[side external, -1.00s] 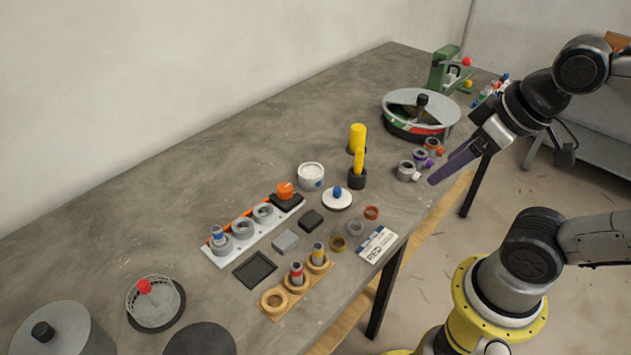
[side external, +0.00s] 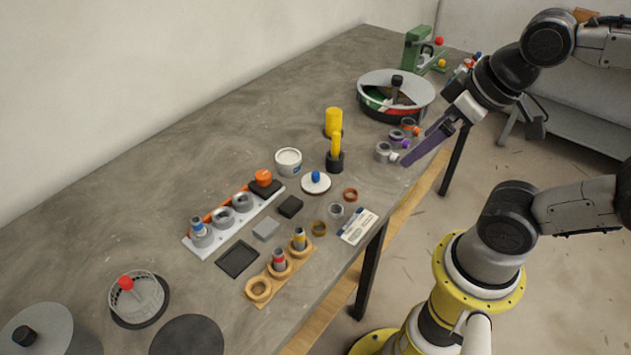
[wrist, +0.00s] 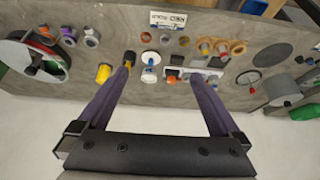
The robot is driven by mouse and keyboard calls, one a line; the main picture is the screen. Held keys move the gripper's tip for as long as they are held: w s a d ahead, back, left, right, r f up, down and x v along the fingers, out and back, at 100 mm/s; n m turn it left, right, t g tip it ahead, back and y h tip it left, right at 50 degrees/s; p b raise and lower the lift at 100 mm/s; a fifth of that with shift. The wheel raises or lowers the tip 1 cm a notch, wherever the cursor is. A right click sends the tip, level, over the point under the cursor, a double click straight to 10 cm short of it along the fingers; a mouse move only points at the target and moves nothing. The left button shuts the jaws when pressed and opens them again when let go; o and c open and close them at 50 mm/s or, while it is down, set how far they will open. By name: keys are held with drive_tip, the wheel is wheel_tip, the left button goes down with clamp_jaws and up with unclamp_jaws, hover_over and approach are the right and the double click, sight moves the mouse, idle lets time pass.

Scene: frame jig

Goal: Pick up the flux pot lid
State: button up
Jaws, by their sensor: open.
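The flux pot lid is a white disc (side external: 316,183) with a blue knob, lying on the bench just right of and in front of the white flux pot (side external: 288,163). In the wrist view the lid (wrist: 150,57) shows between my fingers, at a distance. My gripper (side external: 406,162) has long purple fingers and is to the right of the lid in the side view, near the bench's front edge, apart from it. In the wrist view my gripper (wrist: 159,72) has its fingers spread wide with nothing between them.
A black stand with a yellow handle (side external: 335,152) is close behind the lid. Grey jars (side external: 385,152) with coloured bands stand near my fingertips. A dark block (side external: 290,207), small rings (side external: 350,195) and a white card (side external: 357,227) lie in front. The bench's left back is bare.

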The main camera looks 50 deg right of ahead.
drive_tip(key=w+r+n, duration=0.4)
drive_tip(key=w+n, duration=0.4)
drive_tip(key=n, duration=0.3)
drive_tip(key=n+g, duration=0.6)
drive_tip(key=n, duration=0.1)
hover_over(316, 173)
drive_tip(key=f, duration=2.1)
drive_tip(key=shift+w+a+f, duration=0.1)
drive_tip(key=shift+a+f, duration=0.05)
drive_tip(key=shift+a, duration=0.05)
drive_tip(key=shift+d+f, duration=0.15)
drive_tip(key=shift+f, duration=2.9)
